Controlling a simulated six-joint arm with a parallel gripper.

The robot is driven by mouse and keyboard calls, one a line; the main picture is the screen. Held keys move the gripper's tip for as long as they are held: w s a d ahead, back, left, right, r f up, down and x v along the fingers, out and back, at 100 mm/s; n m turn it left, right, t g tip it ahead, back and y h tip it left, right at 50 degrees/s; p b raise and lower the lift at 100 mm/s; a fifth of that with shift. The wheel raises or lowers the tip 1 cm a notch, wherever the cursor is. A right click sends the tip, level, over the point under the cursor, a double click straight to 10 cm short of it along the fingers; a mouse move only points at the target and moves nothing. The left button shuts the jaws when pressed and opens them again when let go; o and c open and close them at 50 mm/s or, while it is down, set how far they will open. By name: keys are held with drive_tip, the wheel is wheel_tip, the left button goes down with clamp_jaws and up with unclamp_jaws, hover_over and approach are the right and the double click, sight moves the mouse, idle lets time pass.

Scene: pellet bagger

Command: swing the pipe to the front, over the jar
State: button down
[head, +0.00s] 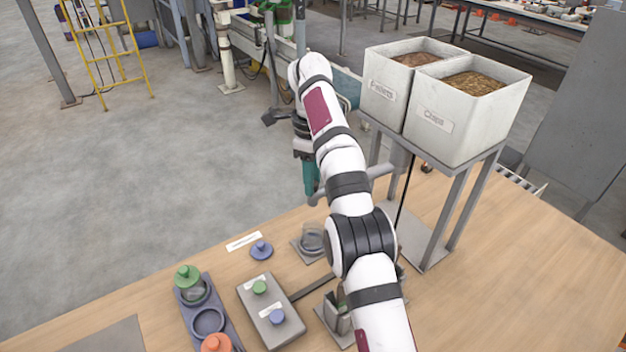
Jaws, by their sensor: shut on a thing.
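The grey pipe (381,171) comes out below the hoppers and runs left behind my arm. Its middle is hidden by the arm. My gripper (311,188), with teal fingers, hangs on the far side of the arm and is shut. It appears to be on the pipe's free end, but the contact is small and partly hidden. The clear glass jar (311,238) stands open on a square grey pad on the table, below my gripper in the picture. Whether the pipe's mouth is right above the jar cannot be told from this view.
Two white hoppers, Pellets (377,92) and Chips (436,120), stand on a grey frame at the right. A blue lid (261,250) lies left of the jar. A button box (270,308) and a dark tray (220,318) with a green-lidded jar are at the front left.

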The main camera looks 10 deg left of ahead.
drive_tip(key=c, duration=0.6)
unclamp_jaws()
